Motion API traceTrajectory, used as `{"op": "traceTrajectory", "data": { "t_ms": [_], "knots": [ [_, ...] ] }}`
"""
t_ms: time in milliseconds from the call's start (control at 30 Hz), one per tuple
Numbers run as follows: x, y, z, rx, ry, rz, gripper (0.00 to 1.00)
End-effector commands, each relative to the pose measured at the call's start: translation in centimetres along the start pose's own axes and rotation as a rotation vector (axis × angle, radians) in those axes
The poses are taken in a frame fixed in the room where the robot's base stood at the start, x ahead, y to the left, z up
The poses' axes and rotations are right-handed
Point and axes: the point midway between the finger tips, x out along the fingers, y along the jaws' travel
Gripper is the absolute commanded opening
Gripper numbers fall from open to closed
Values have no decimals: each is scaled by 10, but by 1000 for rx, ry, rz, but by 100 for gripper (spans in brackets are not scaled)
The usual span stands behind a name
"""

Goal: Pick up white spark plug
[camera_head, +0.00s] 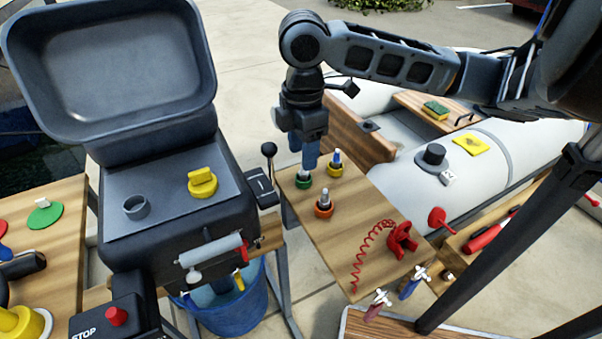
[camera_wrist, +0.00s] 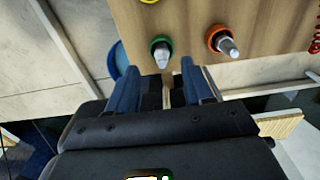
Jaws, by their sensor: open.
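A white-grey spark plug stands upright in a green ring (camera_head: 303,183) on the wooden board; its pale body shows in the wrist view (camera_wrist: 162,58). A second white-grey plug (camera_head: 324,196) stands in an orange ring, also in the wrist view (camera_wrist: 228,46). A plug with a blue part (camera_head: 337,158) stands in a yellow ring behind. My gripper (camera_head: 303,160) points down over the green-ring plug and partly hides it in the head view. In the wrist view its blue fingers (camera_wrist: 158,72) are apart, with nothing between them; the green-ring plug shows just beyond the fingertips.
A red kill-switch clip (camera_head: 402,241) with a coiled cord lies on the board's front. A black box with an open lid (camera_head: 120,65) and a lever (camera_head: 268,150) stand to the left. A grey inflatable boat (camera_head: 470,185) lies to the right. A blue bucket (camera_head: 230,312) stands below.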

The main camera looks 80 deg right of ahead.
Motion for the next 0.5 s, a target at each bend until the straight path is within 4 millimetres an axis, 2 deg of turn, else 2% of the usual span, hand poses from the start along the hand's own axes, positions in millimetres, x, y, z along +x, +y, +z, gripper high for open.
{"op": "traceTrajectory", "data": {
  "t_ms": [200,333,500],
  "knots": [
    [32,-3,1,2,1,-2,51],
    [39,-3,0,0,1,-1,51],
    [40,-3,0,-1,0,0,51]
  ]
}}
